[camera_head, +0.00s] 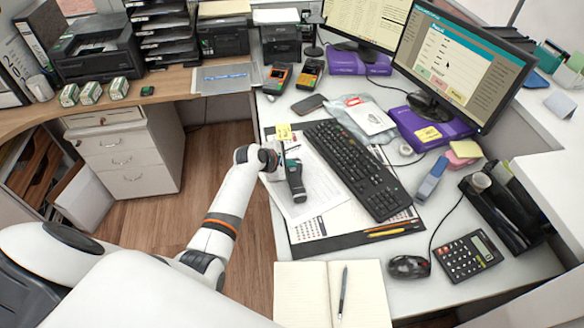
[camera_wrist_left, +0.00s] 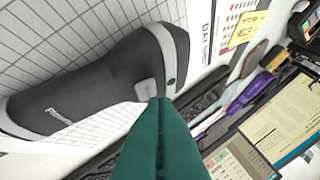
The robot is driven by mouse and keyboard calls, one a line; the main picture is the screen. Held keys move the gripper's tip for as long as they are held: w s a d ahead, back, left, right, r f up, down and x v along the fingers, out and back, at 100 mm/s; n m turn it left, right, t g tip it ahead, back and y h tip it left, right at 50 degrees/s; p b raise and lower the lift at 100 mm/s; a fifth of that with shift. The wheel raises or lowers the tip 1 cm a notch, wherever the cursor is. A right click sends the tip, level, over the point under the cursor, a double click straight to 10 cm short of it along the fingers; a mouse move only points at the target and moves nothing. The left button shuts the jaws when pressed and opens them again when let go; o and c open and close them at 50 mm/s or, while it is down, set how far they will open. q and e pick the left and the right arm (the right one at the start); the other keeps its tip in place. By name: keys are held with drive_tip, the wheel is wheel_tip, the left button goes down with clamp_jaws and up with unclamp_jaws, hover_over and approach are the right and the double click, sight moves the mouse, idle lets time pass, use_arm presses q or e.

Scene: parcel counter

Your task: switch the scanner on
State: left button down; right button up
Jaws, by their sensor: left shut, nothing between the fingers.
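The scanner (camera_head: 297,188) is a dark handheld device lying on paper sheets on the desk, left of the keyboard. In the left wrist view the scanner (camera_wrist_left: 75,95) is black with a grey band around its head. A small light grey button (camera_wrist_left: 147,90) sits by that band, with a small green dot beside it. My left gripper (camera_head: 288,160) is over the scanner's head end. In the left wrist view its green fingers (camera_wrist_left: 160,101) are shut and empty, their tips right at the button's edge. I cannot tell whether they touch it. My right gripper is not in view.
The black keyboard (camera_head: 362,165) lies close to the right of the scanner. An open notebook (camera_head: 303,295) with a pen is in front. Two card terminals (camera_head: 278,78) stand behind. Monitors (camera_head: 462,62), a mouse (camera_head: 408,266) and a calculator (camera_head: 466,256) are to the right.

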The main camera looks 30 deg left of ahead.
sight(290, 171)
use_arm(q)
drive_tip(key=shift+f, duration=0.35)
idle(0.3)
drive_tip(key=shift+r, duration=0.1)
drive_tip(key=shift+r+p, duration=0.8)
drive_tip(key=shift+p, duration=0.35)
wheel_tip(290, 171, up, 6)
drive_tip(key=p, duration=0.7)
